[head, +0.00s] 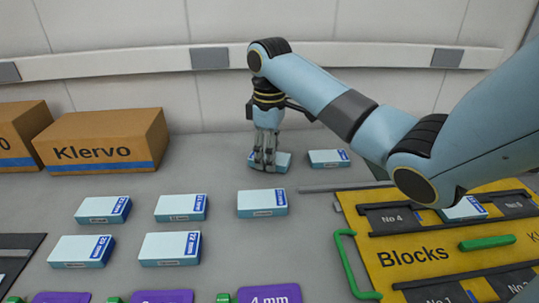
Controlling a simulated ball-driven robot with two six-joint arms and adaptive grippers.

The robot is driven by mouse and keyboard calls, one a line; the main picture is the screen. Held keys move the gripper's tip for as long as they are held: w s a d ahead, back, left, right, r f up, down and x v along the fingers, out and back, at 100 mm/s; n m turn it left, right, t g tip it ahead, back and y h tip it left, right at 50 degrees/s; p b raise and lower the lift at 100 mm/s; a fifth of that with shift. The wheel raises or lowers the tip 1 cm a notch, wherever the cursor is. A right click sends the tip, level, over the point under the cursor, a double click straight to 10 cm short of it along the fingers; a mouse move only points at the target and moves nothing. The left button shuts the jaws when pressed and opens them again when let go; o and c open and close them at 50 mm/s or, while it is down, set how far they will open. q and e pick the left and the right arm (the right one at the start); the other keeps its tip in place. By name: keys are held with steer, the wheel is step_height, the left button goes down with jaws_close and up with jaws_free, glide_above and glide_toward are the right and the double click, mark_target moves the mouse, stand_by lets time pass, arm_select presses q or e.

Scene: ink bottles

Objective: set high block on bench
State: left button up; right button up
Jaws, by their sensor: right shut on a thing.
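My right gripper (265,164) reaches down at the back of the bench (225,170), its fingers shut on a light blue and white block (283,161). The fingers hide the block's middle. The block is at or very near the bench surface; I cannot tell whether it touches. A similar block (329,158) lies just right of it, apart. Another block (262,203) lies nearer, below the gripper. My left gripper is not in view.
Several more blocks lie at left, such as one (181,207) and another (171,248). A yellow "Blocks" case (400,255) with a green handle (345,262) and a block (464,208) in it fills the right. Cardboard boxes (103,140) stand back left.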

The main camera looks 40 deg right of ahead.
steer(key=shift+f, duration=0.2)
steer(key=o, duration=1.2)
step_height(320, 180, up, 7)
steer(key=shift+p, duration=0.45)
step_height(320, 180, up, 5)
steer(key=p, duration=0.4)
steer(key=shift+r+p, duration=0.15)
steer(key=shift+p, duration=0.15)
